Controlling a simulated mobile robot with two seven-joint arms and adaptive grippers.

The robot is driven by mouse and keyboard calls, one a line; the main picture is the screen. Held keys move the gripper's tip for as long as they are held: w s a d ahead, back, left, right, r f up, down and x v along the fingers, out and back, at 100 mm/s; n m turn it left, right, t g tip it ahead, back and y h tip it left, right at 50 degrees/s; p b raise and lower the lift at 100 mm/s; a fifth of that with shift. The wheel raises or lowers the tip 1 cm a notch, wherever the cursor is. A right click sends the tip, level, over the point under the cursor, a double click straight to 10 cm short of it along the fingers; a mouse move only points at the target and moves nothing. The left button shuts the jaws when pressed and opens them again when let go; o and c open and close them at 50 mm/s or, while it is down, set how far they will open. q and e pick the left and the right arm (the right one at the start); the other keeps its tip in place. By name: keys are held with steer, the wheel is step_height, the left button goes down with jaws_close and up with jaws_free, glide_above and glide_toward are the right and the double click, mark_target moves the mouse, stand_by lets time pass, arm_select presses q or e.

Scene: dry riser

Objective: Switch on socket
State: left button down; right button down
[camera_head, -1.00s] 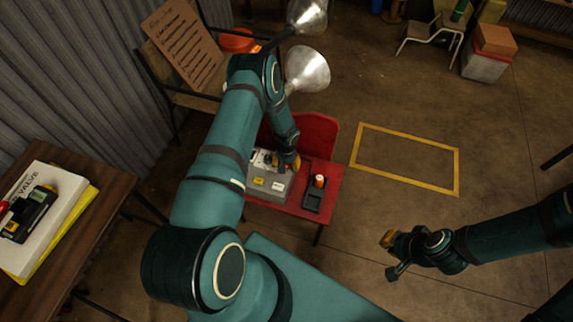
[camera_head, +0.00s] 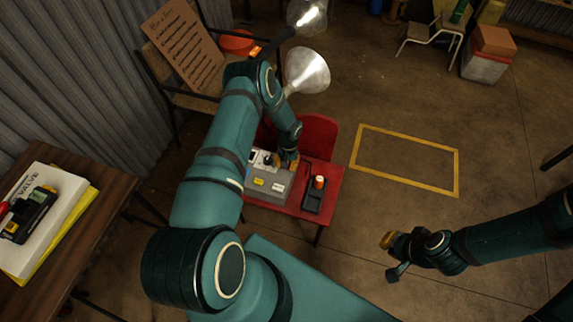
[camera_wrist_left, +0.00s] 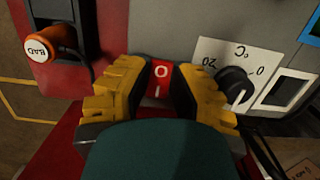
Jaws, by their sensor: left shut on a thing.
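A grey box (camera_head: 268,186) with yellow labels stands on a red chair (camera_head: 322,207) in the head view. In the left wrist view, its red rocker switch (camera_wrist_left: 161,76), marked O and I, lies between the yellow fingers with dark pads of my left gripper (camera_wrist_left: 160,88). The left gripper is shut on this switch; in the head view it is at the box's back right (camera_head: 288,162). The fingers and wrist hide part of the box face. My right gripper (camera_head: 390,243) is over the floor at the right, away from the box; its jaw opening is unclear.
A dark tray with an orange-topped part (camera_head: 319,183) sits right of the box. A dial (camera_wrist_left: 235,84) is close to the right finger. A wooden table (camera_head: 93,222) is at left. The yellow-outlined floor (camera_head: 405,160) is clear.

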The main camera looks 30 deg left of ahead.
arm_select(q)
steer(key=shift+w+g+h, duration=0.2)
steer(key=shift+g+h, duration=0.1)
steer(key=shift+g, duration=1)
steer(key=c, duration=0.8)
jaws_free()
steer(key=v, duration=0.7)
steer(key=shift+w+a+r, duration=0.1)
steer(key=shift+w+r, duration=0.1)
steer(key=shift+r, duration=0.05)
